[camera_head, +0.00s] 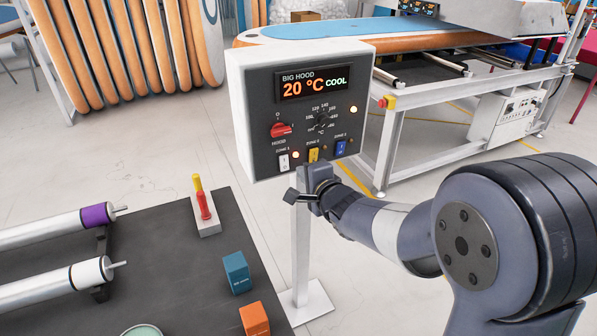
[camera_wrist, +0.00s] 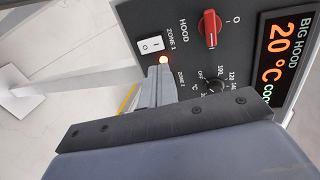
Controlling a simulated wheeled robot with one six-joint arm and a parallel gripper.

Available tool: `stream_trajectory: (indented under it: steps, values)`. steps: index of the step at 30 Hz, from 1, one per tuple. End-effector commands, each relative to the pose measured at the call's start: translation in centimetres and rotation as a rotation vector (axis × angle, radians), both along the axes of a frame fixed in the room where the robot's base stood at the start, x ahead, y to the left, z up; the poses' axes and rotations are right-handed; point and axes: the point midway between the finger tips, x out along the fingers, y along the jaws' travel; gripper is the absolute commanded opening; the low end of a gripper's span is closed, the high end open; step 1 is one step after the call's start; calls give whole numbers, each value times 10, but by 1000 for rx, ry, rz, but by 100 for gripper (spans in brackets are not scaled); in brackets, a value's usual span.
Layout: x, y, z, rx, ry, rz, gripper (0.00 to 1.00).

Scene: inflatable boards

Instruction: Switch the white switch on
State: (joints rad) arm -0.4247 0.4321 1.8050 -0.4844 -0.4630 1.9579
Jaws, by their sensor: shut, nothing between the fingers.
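The white switch (camera_head: 283,162) is at the lower left of the control box's dark front panel, under the ZONE 1 label. The wrist view shows the white switch (camera_wrist: 150,44) clear of my fingers, with dark marks on its face. A small lamp (camera_wrist: 163,60) beside it glows orange. My gripper (camera_wrist: 159,72) is shut and empty, its fingertips close to that lamp and just to one side of the switch. In the head view my gripper (camera_head: 315,172) is just below the panel's lower edge, right of the white switch. I cannot tell whether it touches the panel.
A yellow switch (camera_head: 314,155) and a blue switch (camera_head: 340,148) sit right of the white one. A red knob (camera_head: 281,130) and a black dial (camera_head: 321,122) are above. The display (camera_head: 314,85) reads 20 °C COOL. A dark table (camera_head: 150,270) stands at left.

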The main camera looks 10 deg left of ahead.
Motion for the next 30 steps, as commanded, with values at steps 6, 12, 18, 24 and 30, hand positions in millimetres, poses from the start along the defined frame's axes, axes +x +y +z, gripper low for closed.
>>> stream_trajectory:
  steps: [6,12,18,24,30]
  values:
    - [-21,-16,14,0,-1,-1,0]
    - [-28,-21,17,-1,-1,0,0]
    - [-28,-21,17,-1,-1,0,0]
    - [-27,-20,16,-1,-1,0,0]
    - [-15,-11,7,0,2,1,0]
